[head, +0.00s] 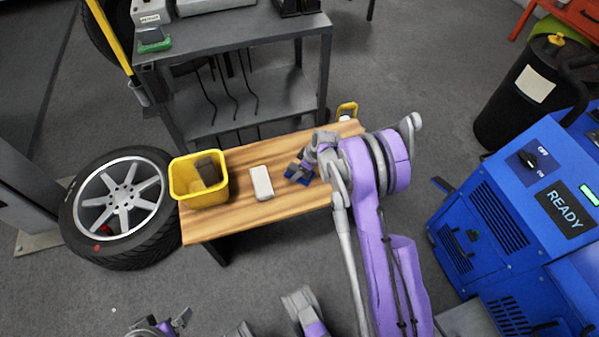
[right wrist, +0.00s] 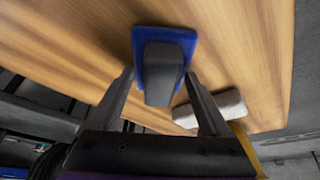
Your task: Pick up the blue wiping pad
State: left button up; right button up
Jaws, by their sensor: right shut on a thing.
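The blue wiping pad (head: 297,176) with its dark grey handle is on or just above the wooden bench (head: 215,226); I cannot tell whether it touches the wood. In the right wrist view the pad (right wrist: 193,45) has its grey handle (right wrist: 162,72) between the fingers. My right gripper (head: 303,170), also in the right wrist view (right wrist: 162,88), is shut on the pad's handle. My left gripper (head: 172,323) is low at the bottom edge of the head view, away from the bench, partly cut off; its opening is unclear.
A white block (head: 262,183) lies left of the pad. A yellow bin (head: 199,180) with a dark block stands at the bench's left end. A wheel (head: 118,203) is at left, a grey cart (head: 228,35) behind, a blue machine (head: 510,210) at right.

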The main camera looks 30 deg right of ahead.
jog(key=shift+r, duration=0.1)
notch_tip(320, 180, up, 10)
jog(key=p, duration=0.2)
jog(key=shift+p, duration=0.35)
